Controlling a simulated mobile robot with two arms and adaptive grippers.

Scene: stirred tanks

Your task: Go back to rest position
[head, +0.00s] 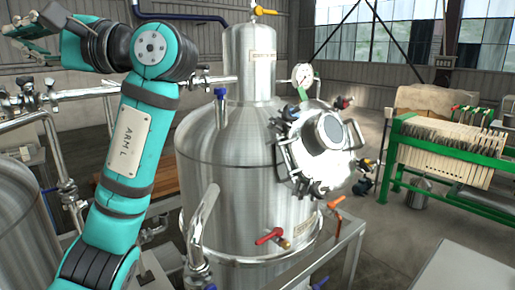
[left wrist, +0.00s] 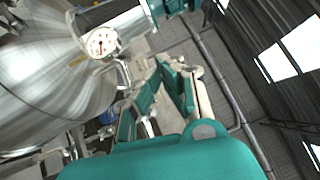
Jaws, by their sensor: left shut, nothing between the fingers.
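My left gripper (head: 28,30) is at the top left of the head view, at the end of my raised teal arm. It is shut with nothing in it, high and to the left of the steel tank (head: 225,145). It is apart from the tank. The tank stands upright in the middle, with a round clamped hatch (head: 322,135) tilted on its upper right side. In the left wrist view a steel vessel (left wrist: 45,80) fills the left side, with a white dial gauge (left wrist: 101,42) near it. My right gripper is not in view.
A second steel tank (head: 20,225) and pipes stand at the left, close to my left arm. The head view shows a pressure gauge (head: 303,75) and a red-handled valve (head: 270,237) on the tank. A green-framed filter press (head: 450,150) stands right, with open floor before it.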

